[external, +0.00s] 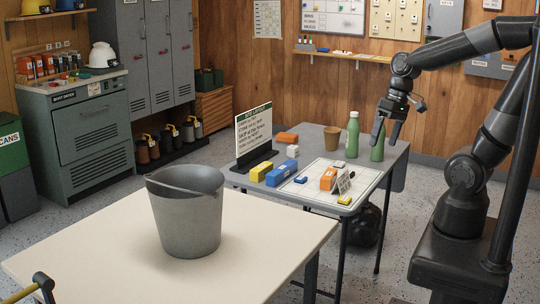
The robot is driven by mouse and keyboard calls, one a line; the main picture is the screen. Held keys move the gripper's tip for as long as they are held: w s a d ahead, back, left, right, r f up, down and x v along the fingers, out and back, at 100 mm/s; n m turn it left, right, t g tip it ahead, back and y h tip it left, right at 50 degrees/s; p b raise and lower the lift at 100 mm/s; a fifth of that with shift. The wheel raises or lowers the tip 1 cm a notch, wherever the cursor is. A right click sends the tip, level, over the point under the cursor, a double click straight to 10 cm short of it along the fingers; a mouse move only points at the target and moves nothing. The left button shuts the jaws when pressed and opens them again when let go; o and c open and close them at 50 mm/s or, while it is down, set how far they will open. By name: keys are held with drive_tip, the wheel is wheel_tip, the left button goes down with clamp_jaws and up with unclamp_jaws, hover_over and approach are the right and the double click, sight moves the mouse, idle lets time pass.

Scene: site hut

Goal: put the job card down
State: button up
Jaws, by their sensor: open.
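A larger printed board with a green heading (253,133) stands upright in a black base at the table's left end. My gripper (386,139) is open and empty, pointing down in front of the green bottles. It is apart from the small card, above and to its right.
An orange block (328,178), blue block (280,174) and yellow block (262,170) are near the card. A brown cup (332,138) and green bottles (352,134) stand behind. A grey bucket (188,215) stands on the cream table (100,264), which has free room.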

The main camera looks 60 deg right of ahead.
drive_tip(key=w+f+m+y, duration=0.7)
drive_tip(key=f+m+y, duration=0.2)
drive_tip(key=m+y, duration=0.15)
drive_tip(key=m+t+h, duration=1.3)
drive_tip(key=m+t, duration=0.3)
drive_tip(key=m, duration=0.7)
approach(344, 175)
drive_tip(key=shift+w+a+f, duration=0.1)
drive_tip(key=shift+w+a, duration=0.05)
drive_tip(key=shift+w, duration=0.7)
drive_tip(key=shift+w+f, duration=0.1)
drive_tip(key=shift+f, duration=0.05)
drive_tip(key=w, duration=1)
drive_tip(key=shift+w, duration=0.25)
drive_tip(key=c, duration=0.7)
drive_tip(key=shift+o, duration=0.2)
